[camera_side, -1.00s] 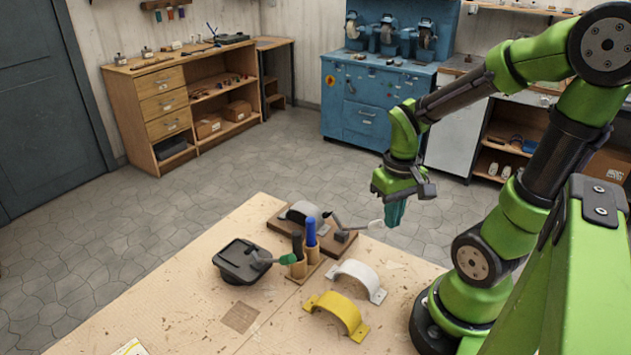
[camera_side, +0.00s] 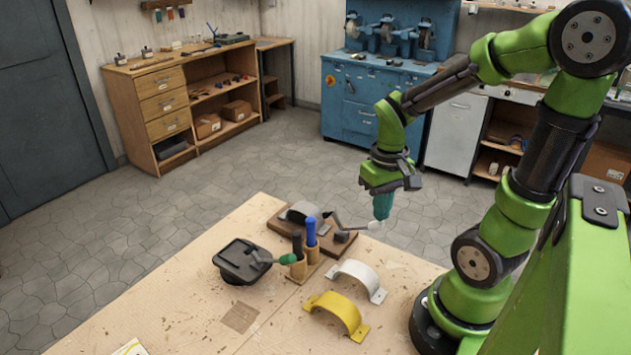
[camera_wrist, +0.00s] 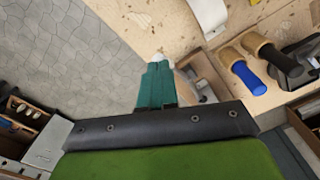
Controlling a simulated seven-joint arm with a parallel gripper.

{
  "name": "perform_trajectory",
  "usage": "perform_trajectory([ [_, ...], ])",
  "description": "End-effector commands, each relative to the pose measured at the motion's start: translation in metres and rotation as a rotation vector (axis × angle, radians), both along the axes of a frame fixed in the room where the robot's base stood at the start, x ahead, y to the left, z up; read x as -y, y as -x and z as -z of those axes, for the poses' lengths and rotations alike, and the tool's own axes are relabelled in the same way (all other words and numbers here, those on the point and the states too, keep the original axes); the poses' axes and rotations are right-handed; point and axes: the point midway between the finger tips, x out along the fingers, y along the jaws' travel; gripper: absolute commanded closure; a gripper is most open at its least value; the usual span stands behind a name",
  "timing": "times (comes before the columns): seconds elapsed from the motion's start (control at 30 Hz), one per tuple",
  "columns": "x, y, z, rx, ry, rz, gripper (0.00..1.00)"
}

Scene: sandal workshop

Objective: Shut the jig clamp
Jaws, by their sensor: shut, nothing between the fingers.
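The jig is a brown wooden board (camera_side: 339,249) on the far edge of the table, with a grey arched piece (camera_side: 300,211) on it. Its clamp has a dark lever (camera_side: 345,226) ending in a white tip (camera_side: 375,225), which sticks out to the right beyond the board. My gripper (camera_side: 382,217) has teal fingers, shut and empty, pointing down just above the white tip. In the wrist view, the fingertips (camera_wrist: 158,66) are right at the white tip (camera_wrist: 158,57) and partly hide the lever. I cannot tell whether they touch it.
A dark square device (camera_side: 240,262) with a green-tipped lever stands left of a wooden holder (camera_side: 304,268) with blue and black handles. White (camera_side: 357,274) and yellow (camera_side: 338,311) arched brackets lie nearer. The table's front left (camera_side: 180,310) is mostly clear.

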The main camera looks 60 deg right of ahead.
Motion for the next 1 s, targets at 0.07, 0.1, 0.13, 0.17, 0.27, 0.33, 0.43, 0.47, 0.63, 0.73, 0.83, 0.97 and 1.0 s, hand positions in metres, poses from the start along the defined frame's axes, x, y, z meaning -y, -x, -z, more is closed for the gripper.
perform_trajectory([
  [0.07, 0.0, -0.004, -0.001, 0.0, 0.0, -0.001, 1.0],
  [0.1, 0.0, -0.006, -0.002, 0.0, 0.0, -0.001, 1.0],
  [0.13, 0.0, -0.007, -0.002, 0.0, 0.0, -0.001, 1.0],
  [0.17, 0.0, -0.009, -0.003, 0.0, 0.0, -0.001, 1.0],
  [0.27, 0.0, -0.013, -0.004, 0.0, 0.0, -0.001, 1.0],
  [0.33, 0.0, -0.017, -0.005, 0.001, 0.0, -0.001, 1.0],
  [0.43, 0.0, -0.02, -0.006, 0.001, 0.0, -0.002, 1.0],
  [0.47, 0.0, -0.021, -0.006, 0.001, 0.0, -0.001, 1.0],
  [0.63, 0.0, -0.021, -0.006, 0.001, 0.0, -0.001, 1.0],
  [0.73, 0.0, -0.021, -0.006, 0.001, 0.0, -0.001, 1.0],
  [0.83, 0.0, -0.022, -0.006, 0.001, 0.0, -0.001, 1.0],
  [0.97, 0.0, -0.026, -0.008, 0.0, 0.0, -0.001, 1.0],
  [1.0, 0.0, -0.028, -0.008, 0.0, 0.0, -0.001, 1.0],
])
